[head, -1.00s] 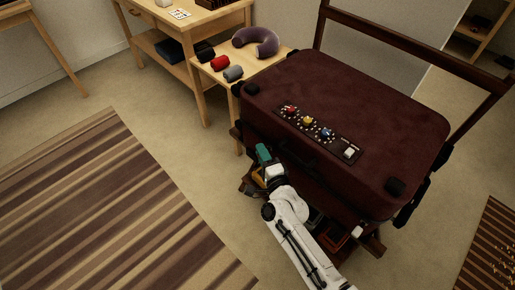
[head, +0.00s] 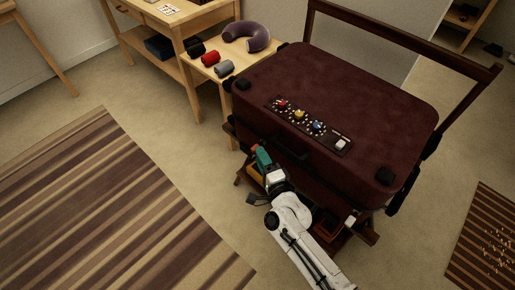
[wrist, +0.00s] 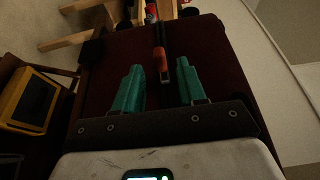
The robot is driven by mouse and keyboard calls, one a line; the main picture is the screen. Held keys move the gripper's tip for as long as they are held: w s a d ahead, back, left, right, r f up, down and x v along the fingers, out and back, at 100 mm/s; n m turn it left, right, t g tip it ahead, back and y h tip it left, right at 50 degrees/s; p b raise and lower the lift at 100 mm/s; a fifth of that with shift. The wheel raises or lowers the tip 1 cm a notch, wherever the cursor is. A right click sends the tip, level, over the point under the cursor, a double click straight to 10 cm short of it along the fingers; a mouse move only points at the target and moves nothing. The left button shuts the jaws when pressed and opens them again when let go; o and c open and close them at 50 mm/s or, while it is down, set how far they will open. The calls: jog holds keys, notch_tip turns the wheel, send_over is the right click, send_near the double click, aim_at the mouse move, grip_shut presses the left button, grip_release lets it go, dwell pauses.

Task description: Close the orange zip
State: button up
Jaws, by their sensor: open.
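The dark maroon suitcase (head: 370,95) lies closed-looking on a wooden rack. My gripper (head: 260,155) is low beside its front side, near the left end. In the wrist view my gripper (wrist: 159,67) has its two teal fingers apart, pointing at the suitcase side (wrist: 210,55). A narrow orange-red tab (wrist: 161,64), which looks like the orange zip pull, shows between the fingertips. I see no contact with it. How far the zip is open cannot be told.
A yellow-framed dark item (wrist: 30,100) sits left of my gripper. A low side table holds a grey roll (head: 224,68), a red roll (head: 211,58) and a purple neck pillow (head: 247,36). Floor is free between the striped rug (head: 100,200) and the rack.

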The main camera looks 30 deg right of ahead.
jog(key=s, duration=0.6)
jog(key=shift+s+a, duration=0.2)
jog(key=shift+s, duration=0.1)
